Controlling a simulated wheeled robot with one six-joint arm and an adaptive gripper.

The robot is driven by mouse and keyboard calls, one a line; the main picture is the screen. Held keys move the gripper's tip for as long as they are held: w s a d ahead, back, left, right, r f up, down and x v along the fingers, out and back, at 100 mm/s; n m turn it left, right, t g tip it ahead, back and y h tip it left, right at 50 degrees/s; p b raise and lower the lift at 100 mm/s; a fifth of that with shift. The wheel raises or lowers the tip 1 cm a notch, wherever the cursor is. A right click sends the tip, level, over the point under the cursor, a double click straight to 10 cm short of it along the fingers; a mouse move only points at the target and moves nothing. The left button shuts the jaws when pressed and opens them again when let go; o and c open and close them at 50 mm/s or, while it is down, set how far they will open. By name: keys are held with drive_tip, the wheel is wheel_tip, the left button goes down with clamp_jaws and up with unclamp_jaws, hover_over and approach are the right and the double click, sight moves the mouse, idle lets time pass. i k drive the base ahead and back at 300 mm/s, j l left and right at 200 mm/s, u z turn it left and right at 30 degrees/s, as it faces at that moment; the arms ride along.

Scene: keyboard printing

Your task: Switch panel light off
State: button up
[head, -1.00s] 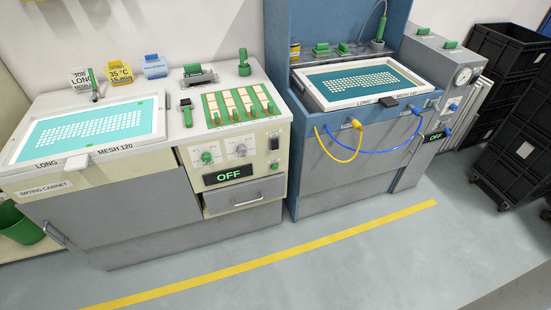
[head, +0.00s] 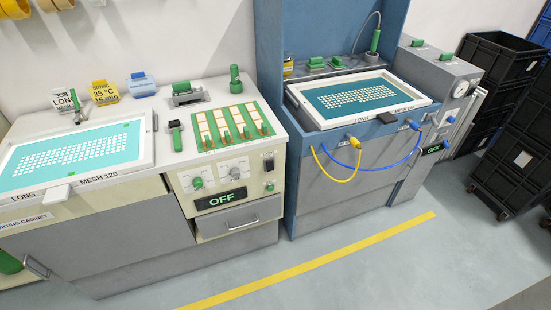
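The cream drying cabinet (head: 180,225) stands at the left with a control panel on its front. The panel has two dials, one with a green knob (head: 197,183) and one pale dial (head: 234,174), and a dark display (head: 221,199) reading OFF in pale green. No part is clearly labelled as the panel light switch. The screen frame (head: 66,160) on the cabinet top has a bright cyan mesh. My gripper is not in view.
A blue machine (head: 345,185) with another, darker screen (head: 360,97) stands right of the cabinet. A yellow hose (head: 336,178) and a blue hose hang on its front. Black crates (head: 497,60) stand at the far right. The grey floor in front, with a yellow line (head: 330,255), is clear.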

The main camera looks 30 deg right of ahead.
sight(270, 164)
drive_tip(key=i+z, duration=0.4)
drive_tip(key=i, duration=0.5)
